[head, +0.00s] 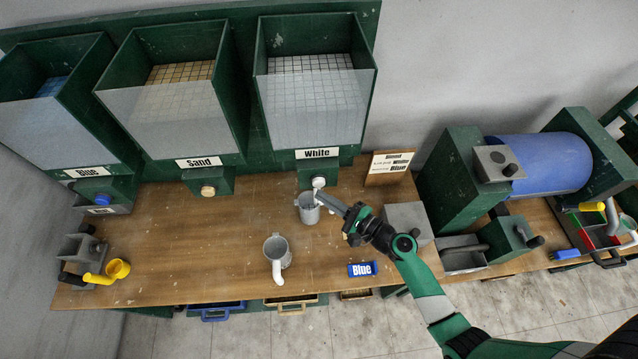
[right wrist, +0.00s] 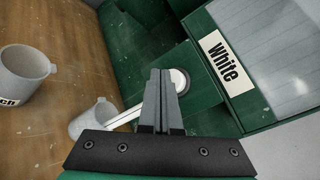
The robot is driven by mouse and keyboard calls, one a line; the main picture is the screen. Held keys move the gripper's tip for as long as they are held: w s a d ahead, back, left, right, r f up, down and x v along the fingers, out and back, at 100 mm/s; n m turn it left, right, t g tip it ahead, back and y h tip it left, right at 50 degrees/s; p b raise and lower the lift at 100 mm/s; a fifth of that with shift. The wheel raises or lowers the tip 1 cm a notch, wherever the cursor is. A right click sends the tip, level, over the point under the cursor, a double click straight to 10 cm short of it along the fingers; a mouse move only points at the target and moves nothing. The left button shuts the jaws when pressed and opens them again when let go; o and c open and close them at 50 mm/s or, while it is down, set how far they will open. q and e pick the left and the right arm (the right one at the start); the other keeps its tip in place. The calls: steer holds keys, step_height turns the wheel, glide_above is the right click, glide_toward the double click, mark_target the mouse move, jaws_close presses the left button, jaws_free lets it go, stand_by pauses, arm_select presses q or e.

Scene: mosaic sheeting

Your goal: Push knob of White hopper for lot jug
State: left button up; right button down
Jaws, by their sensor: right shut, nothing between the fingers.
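The White hopper (head: 318,105) is a green bin with a clear front, holding white tiles, on the back wall. Its round white knob (head: 318,183) sits on a green block below the "White" label; it also shows in the right wrist view (right wrist: 180,81). A grey jug (head: 308,212) stands on the bench under this outlet, partly behind my gripper; it shows in the right wrist view (right wrist: 92,119). My right gripper (head: 320,197) is shut and empty, its tips close beside the knob; I cannot tell whether they touch. My left gripper is out of view.
Another grey jug (head: 277,253) stands nearer the front. A "Blue" tag block (head: 362,269) lies on the bench. The Sand hopper (head: 180,115) and Blue hopper (head: 55,120) are to the left. A blue drum machine (head: 540,165) stands at right. The bench's left middle is clear.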

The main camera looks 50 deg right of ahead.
steer(key=s+a, duration=0.1)
steer(key=s, duration=0.1)
steer(key=s+a, duration=0.1)
steer(key=a, duration=0.1)
steer(key=shift+s+a, duration=0.2)
steer(key=shift+s, duration=0.15)
stand_by(2.5)
steer(key=s+a+b, duration=0.2)
steer(key=s+b, duration=0.1)
steer(key=b, duration=0.3)
steer(key=shift+a, duration=0.3)
steer(key=shift+w, duration=0.1)
